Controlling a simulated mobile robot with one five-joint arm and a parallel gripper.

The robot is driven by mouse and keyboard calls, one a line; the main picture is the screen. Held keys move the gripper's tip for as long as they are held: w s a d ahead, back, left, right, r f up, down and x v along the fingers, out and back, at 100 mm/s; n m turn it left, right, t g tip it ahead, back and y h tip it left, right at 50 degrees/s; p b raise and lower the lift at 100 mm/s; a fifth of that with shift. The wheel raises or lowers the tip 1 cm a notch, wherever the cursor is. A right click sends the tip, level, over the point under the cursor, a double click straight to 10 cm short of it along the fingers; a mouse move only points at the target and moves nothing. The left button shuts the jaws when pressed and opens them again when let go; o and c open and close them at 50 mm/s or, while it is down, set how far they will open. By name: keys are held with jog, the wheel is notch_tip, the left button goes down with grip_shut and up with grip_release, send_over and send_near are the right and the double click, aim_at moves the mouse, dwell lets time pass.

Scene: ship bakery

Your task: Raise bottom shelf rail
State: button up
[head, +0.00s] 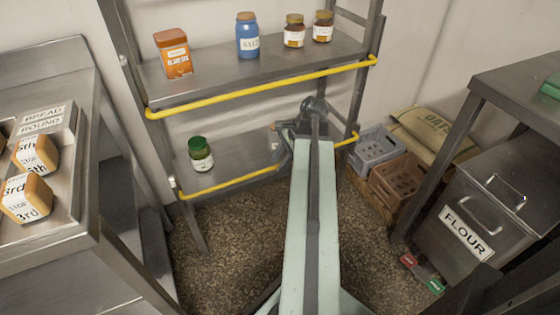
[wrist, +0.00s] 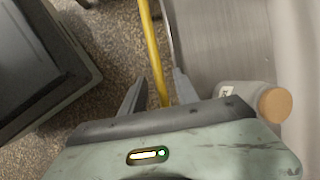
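The bottom shelf rail (head: 230,182) is a yellow bar along the front of the lower shelf (head: 240,160); it looks low, near shelf level. My arm hides its middle part in the head view. In the wrist view a yellow rail (wrist: 153,45) runs between the two fingers of my gripper (wrist: 160,78). The fingers stand apart, one on each side of it, with gaps showing. In the head view my gripper is mostly hidden behind my arm, by the lower shelf's front.
A green-lidded jar (head: 201,154) stands on the lower shelf. A cork-lidded jar (wrist: 245,97) is close right of my gripper. The upper shelf has its own yellow rail (head: 262,87) and several containers. Crates (head: 398,180) and a flour bin (head: 485,215) stand right.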

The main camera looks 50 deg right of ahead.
jog(key=p+v, duration=0.7)
jog(key=shift+s+r, duration=0.2)
jog(key=shift+r, duration=0.15)
jog(key=shift+d, duration=0.1)
jog(key=shift+s, duration=0.1)
